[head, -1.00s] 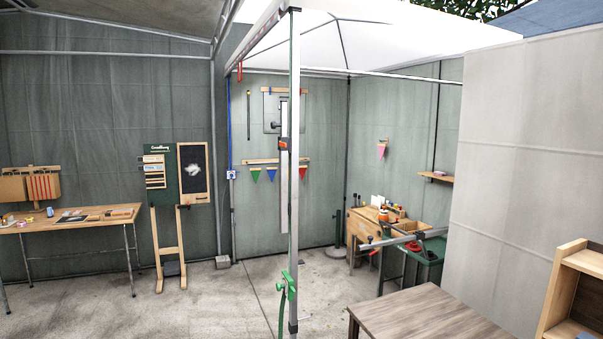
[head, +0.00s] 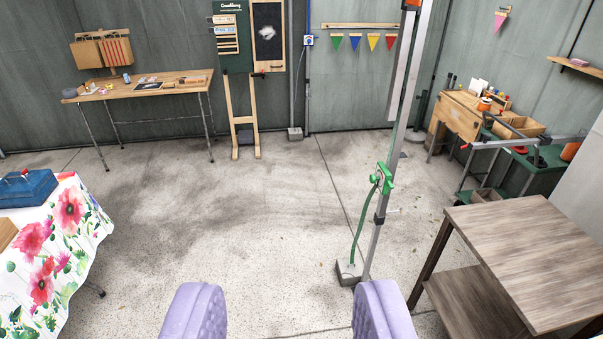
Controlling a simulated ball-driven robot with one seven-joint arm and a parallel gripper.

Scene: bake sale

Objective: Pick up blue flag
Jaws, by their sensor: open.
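A small blue triangular flag (head: 355,41) hangs on the far wall in a row from a wooden rail (head: 360,25). A green flag (head: 337,41) hangs to its left, and a yellow flag (head: 373,40) and a red flag (head: 390,40) to its right. My gripper (head: 286,312) shows as two lilac padded fingers at the bottom, spread wide apart. It is open and empty, far from the flags, with bare floor showing between the fingers.
A grey canopy post (head: 394,150) with a green clamp stands right of centre on a block foot. A brown wooden table (head: 530,240) is at the right, a flowered-cloth table (head: 60,240) at the left. A workbench (head: 455,115) stands back right. The middle floor is clear.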

